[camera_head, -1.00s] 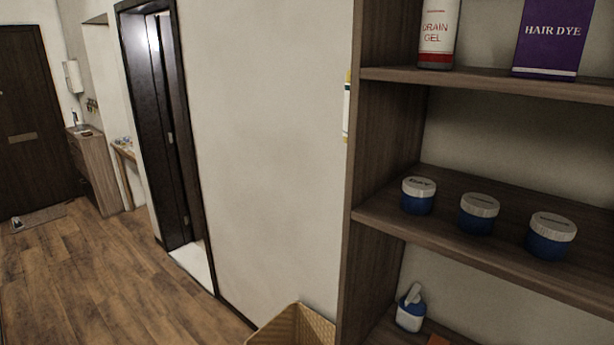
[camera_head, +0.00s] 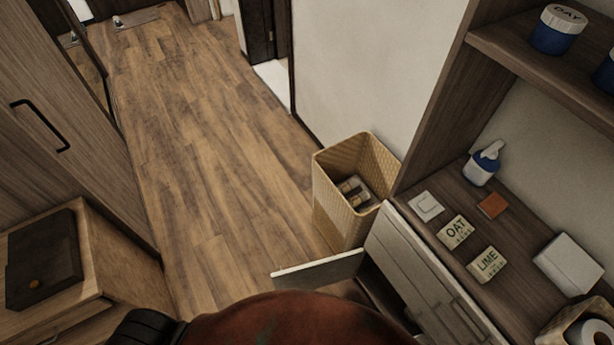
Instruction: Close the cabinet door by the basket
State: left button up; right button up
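The cabinet door (camera_head: 318,270) is a light panel seen nearly edge-on from above. It stands open, sticking out to the left from the cabinet under the shelf, just in front of the basket. Behind it a dark gap (camera_head: 372,283) shows the cabinet's inside. The woven tan basket (camera_head: 333,208) stands on the floor against the wall, with a few small packages (camera_head: 355,190) in it. The door's lower part is hidden by a rounded reddish-brown shape (camera_head: 290,320) at the bottom edge. Neither of my grippers is in view.
A pale panelled cabinet front (camera_head: 420,275) is right of the door. Its top (camera_head: 455,200) holds soap boxes and a blue-white bottle (camera_head: 482,164). A wooden cabinet with a dark box (camera_head: 42,258) stands at left. The wooden floor (camera_head: 200,130) between is clear.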

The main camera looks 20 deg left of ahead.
aim_at(329, 271)
jog(key=z, duration=1.05)
jog(key=k, duration=0.75)
jog(key=u, duration=0.95)
